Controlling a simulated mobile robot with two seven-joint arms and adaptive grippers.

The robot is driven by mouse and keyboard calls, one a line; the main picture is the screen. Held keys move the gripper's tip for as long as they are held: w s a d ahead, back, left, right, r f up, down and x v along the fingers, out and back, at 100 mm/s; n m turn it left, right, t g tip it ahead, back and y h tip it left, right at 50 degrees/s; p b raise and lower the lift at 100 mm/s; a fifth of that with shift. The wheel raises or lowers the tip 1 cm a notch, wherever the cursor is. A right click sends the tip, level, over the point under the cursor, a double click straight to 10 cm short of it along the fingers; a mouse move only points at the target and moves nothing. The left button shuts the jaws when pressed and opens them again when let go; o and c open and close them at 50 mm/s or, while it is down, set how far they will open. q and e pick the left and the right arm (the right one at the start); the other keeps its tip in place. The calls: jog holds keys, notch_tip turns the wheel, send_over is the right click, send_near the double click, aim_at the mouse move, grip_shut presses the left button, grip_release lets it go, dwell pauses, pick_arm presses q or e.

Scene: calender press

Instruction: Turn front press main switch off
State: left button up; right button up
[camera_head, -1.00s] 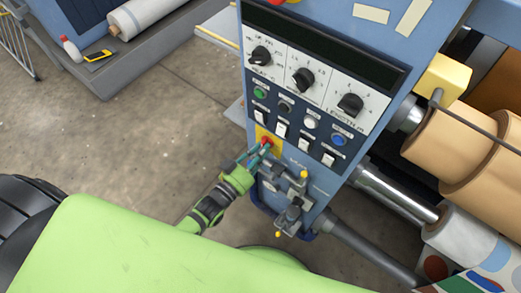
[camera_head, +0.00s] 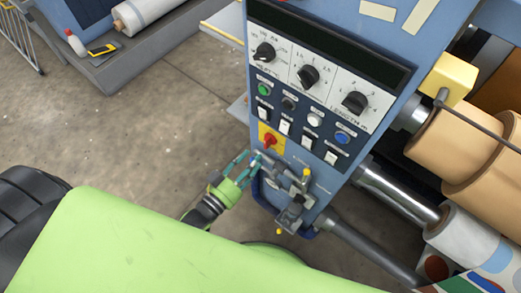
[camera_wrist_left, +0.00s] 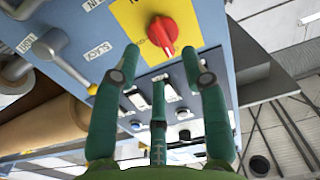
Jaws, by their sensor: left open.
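The main switch is a red rotary knob (camera_head: 269,141) on a yellow plate (camera_head: 263,131), low on the left of the blue control panel's front. In the left wrist view the red knob (camera_wrist_left: 163,33) is near the top centre, its raised grip slanting, with a small white mark at its lower end. My left gripper (camera_head: 251,159) is open and empty, just below and left of the knob and apart from it. In the left wrist view the green fingers of this gripper (camera_wrist_left: 160,65) are spread, with the knob beyond and between their tips. My right gripper is not in view.
The blue panel (camera_head: 372,33) carries black dials, coloured buttons and several white rocker switches above the knob. A metal lever bracket with yellow tips (camera_head: 296,200) sits close to the gripper's right. Rollers (camera_head: 455,150) are at right.

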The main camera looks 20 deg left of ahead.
pick_arm(q)
jog(key=v, duration=0.6)
jog(key=shift+s, duration=0.15)
jog(key=s+a+f+n+g+y+p, duration=0.15)
jog(key=s+f+g, duration=0.25)
jog(key=f, duration=0.6)
jog(key=s+a+f+m+g+y+p, duration=0.1)
jog(key=s+a+f+g+y+p, duration=0.2)
jog(key=f, duration=0.7)
jog(key=s+f+g+y, duration=0.1)
jog(key=s+f+g, duration=0.3)
jog(key=s, duration=0.4)
jog(key=s+a+f+g+p, duration=0.1)
jog(key=s+f+g, duration=0.3)
jog(key=s, duration=0.5)
jog(key=shift+a+n+g+y, duration=0.15)
jog(key=shift+n+g+y, duration=0.2)
jog(key=shift+n+g, duration=0.1)
jog(key=shift+f, duration=0.1)
